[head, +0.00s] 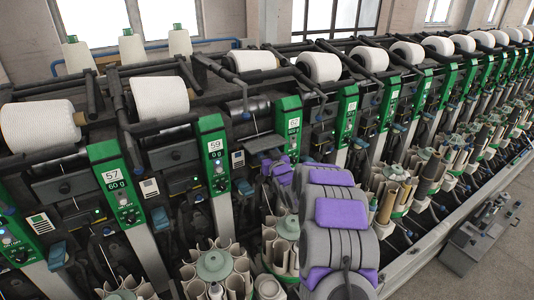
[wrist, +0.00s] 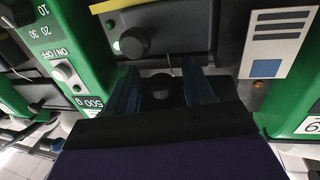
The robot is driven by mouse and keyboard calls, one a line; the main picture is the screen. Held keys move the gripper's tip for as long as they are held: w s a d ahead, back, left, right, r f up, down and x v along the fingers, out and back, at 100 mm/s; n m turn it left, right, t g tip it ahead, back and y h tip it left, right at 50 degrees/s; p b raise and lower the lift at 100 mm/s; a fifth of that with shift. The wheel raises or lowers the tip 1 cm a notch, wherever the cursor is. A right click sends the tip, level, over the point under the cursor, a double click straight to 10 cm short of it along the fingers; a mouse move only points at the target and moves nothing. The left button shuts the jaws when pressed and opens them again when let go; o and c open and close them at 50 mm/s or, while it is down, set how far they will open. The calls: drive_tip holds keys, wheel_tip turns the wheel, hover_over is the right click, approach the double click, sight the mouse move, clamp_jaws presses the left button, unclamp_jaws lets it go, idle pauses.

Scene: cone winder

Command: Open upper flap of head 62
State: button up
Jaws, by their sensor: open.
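The green panel (head: 288,125) right of the middle carries a small plate that looks like 62. To its left, dark flap-like parts (head: 262,146) of that head show above my arm; I cannot tell the upper flap's exact outline. My gripper (wrist: 162,80) is in front of this head, with its two blue fingers apart. A small dark knob (wrist: 161,86) shows between the fingers, and I cannot tell whether they touch it. In the head view my arm largely hides the gripper and the lower part of the head.
The panel of head 59 (head: 215,155) stands to the left. A white label with dark bars (wrist: 279,40) is right of my fingers. A round black knob with a green light (wrist: 132,42) is above them. Bobbin holders (head: 214,266) stand below along the machine.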

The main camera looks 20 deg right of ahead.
clamp_jaws()
idle(0.4)
